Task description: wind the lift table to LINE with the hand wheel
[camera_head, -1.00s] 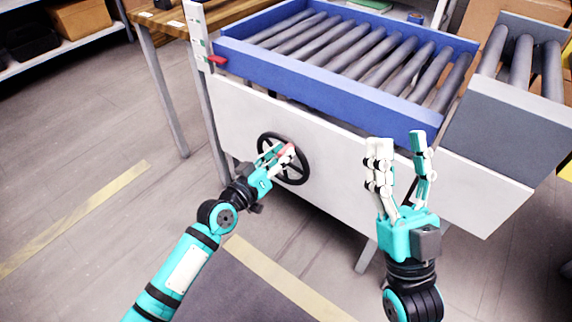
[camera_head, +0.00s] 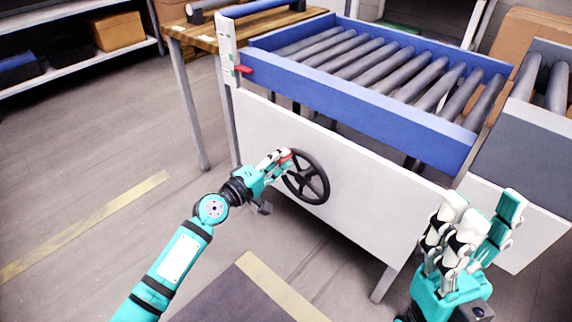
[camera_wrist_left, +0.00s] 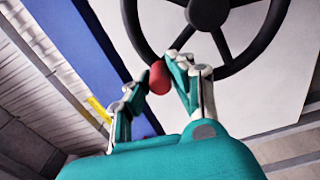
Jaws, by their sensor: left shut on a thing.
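The black hand wheel (camera_head: 318,190) is mounted on the white front panel of the lift table. My left gripper (camera_head: 284,158) is shut on the wheel's red knob (camera_wrist_left: 158,77), at the upper left of the rim. The fingers partly hide the knob in the head view. The lift table's blue roller frame (camera_head: 350,99) is above the panel. A red pointer (camera_head: 244,69) sits beside a white scale plate (camera_head: 228,62) on the left post; its marks are too small to read. My right gripper (camera_head: 482,228) is open and empty in front of the panel's right end.
A grey roller conveyor (camera_head: 530,130) stands close on the right. A wooden table (camera_head: 200,35) is behind on the left, near shelves with boxes (camera_head: 117,31). The floor left of my left arm is clear, with yellow tape (camera_head: 90,222).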

